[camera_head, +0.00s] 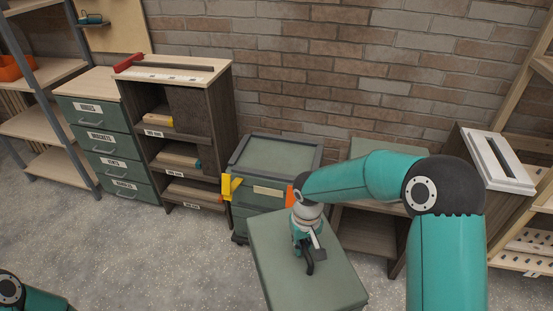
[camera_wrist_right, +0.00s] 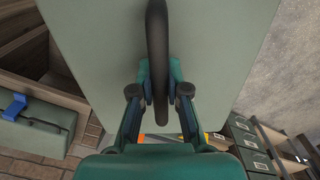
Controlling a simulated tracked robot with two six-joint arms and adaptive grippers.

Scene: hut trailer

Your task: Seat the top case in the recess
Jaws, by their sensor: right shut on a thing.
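The top case (camera_head: 270,262) is a flat grey-green box with a dark handle (camera_head: 310,266). My right gripper (camera_head: 305,245) is shut on this handle and holds the case in front of the lower case stack. The case also fills the top of the right wrist view (camera_wrist_right: 95,40), with the handle (camera_wrist_right: 157,40) between the fingers. The recess (camera_head: 278,157) is the empty, dark-rimmed top of the lower stack, behind and a little left of the held case. A yellow latch (camera_head: 230,187) sticks out at its left, and an orange latch (camera_head: 290,196) shows at its right. My left gripper is out of view.
A dark shelf unit (camera_head: 183,80) and a green drawer cabinet (camera_head: 100,115) stand left of the stack. A low bench (camera_head: 365,230) stands right of it, partly behind my right arm. A brick wall (camera_head: 330,80) is behind. Grey floor (camera_head: 150,250) is clear at front left.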

